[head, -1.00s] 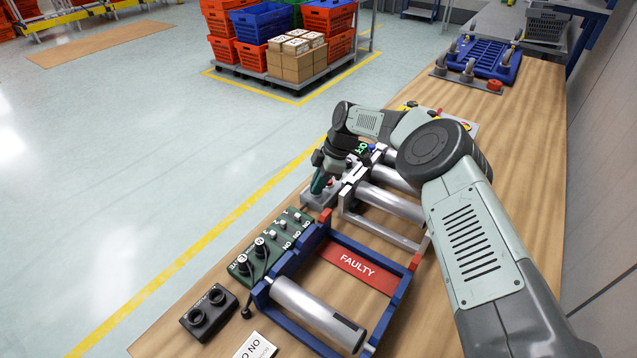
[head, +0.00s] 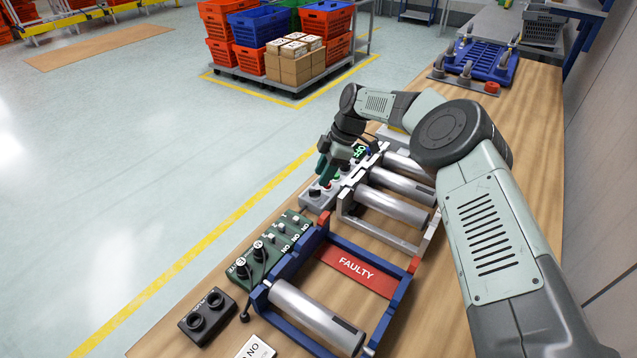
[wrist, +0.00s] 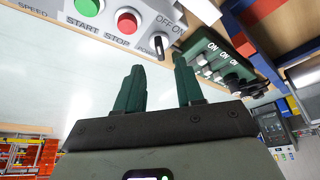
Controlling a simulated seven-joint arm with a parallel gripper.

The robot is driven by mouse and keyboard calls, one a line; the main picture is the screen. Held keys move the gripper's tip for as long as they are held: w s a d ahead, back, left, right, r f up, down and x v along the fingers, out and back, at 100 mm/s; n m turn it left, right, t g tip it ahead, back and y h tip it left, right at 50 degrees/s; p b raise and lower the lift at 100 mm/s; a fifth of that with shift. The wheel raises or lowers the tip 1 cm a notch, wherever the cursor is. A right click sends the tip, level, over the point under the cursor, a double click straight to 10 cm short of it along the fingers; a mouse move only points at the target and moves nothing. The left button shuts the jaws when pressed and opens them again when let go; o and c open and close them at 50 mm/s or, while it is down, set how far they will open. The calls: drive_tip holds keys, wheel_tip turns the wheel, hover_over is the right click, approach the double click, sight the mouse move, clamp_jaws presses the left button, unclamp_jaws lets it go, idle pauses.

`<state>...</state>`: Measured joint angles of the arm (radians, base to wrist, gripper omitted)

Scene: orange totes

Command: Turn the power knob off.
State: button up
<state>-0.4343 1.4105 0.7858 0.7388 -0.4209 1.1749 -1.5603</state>
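The power knob (wrist: 158,46) is a small black knob with a white mark, at the end of a grey control box (wrist: 60,14) beside the OFF and ON labels. The knob also shows at the near end of the box in the head view (head: 314,192). Its exact setting is hard to tell. My gripper (wrist: 158,80) is open and empty, with its two green fingers apart and the knob beyond the gap between their tips. In the head view my gripper (head: 324,170) hovers above the box, clear of the knob.
A red stop button (wrist: 127,21) and green start button (wrist: 88,6) sit beside the knob. A green switch box (head: 270,246), a blue frame marked FAULTY (head: 290,262) and silver rollers (head: 392,206) are close by. A black two-socket box (head: 207,317) lies nearer.

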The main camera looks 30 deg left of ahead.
drive_tip(key=v, duration=0.5)
drive_tip(key=shift+w+d+r, duration=0.1)
drive_tip(key=shift+d+r, duration=0.05)
drive_tip(key=shift+r, duration=0.15)
drive_tip(key=d+r+m+t+h, duration=0.15)
drive_tip(key=d+r, duration=0.25)
drive_tip(key=r, duration=0.4)
drive_tip(key=d+r+m+t+y, duration=0.1)
drive_tip(key=d+r+m+t, duration=0.2)
drive_tip(key=r, duration=0.5)
drive_tip(key=s+d+r+m+h, duration=0.1)
drive_tip(key=s+d+r+m, duration=0.15)
drive_tip(key=d+r, duration=0.4)
drive_tip(key=s+d+r+m+h, duration=0.1)
drive_tip(key=s+d+r+m, duration=0.15)
drive_tip(key=d+r, duration=0.4)
drive_tip(key=s+d+r+m+t, duration=0.15)
drive_tip(key=s+d+m, duration=0.25)
drive_tip(key=d, duration=0.4)
drive_tip(key=s+d+r+m+t, duration=0.1)
drive_tip(key=s+d+r+m, duration=0.1)
drive_tip(key=s+d+m, duration=0.4)
drive_tip(key=s+d+f+m+t, duration=0.1)
drive_tip(key=s+d+f+m, duration=0.2)
drive_tip(key=s+d+m, duration=0.4)
drive_tip(key=s+d, duration=0.4)
drive_tip(key=s, duration=0.2)
drive_tip(key=shift+d+f+t, duration=0.2)
drive_tip(key=shift+f+t, duration=0.15)
drive_tip(key=shift+t, duration=0.05)
